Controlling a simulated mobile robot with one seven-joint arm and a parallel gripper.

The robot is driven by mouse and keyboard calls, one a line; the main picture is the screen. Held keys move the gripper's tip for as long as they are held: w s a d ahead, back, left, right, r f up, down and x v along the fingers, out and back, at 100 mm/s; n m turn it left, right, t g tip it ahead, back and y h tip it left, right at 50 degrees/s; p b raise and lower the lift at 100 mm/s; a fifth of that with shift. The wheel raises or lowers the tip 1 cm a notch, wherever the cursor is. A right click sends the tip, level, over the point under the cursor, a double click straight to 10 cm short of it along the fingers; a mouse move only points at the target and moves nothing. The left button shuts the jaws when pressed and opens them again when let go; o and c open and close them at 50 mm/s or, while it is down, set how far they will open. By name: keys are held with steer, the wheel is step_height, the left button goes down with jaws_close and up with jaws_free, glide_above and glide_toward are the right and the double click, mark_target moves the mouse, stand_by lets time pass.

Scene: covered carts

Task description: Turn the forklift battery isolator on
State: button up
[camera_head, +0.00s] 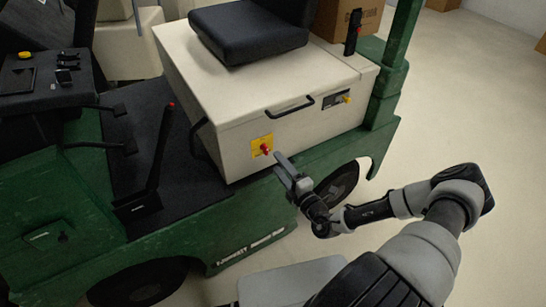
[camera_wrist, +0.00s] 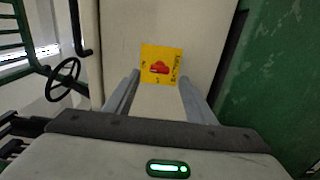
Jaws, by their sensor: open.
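The battery isolator is a red rotary knob (camera_head: 265,147) on a yellow plate (camera_head: 257,146), set low on the side of the forklift's cream battery cover. In the wrist view the red knob (camera_wrist: 159,68) sits near the middle of its yellow plate (camera_wrist: 148,79), ahead of and between my fingers. The knob's handle looks roughly crosswise there; the plate's lettering is too small to read surely. My gripper (camera_head: 283,160) is just right of the plate in the head view. It also shows in the wrist view (camera_wrist: 160,84), open, with nothing between its fingers and apart from the knob.
A black seat (camera_head: 248,32) sits on top. A black lever with a red tip (camera_head: 160,150) stands left.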

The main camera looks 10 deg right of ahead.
steer(key=v, duration=1.1)
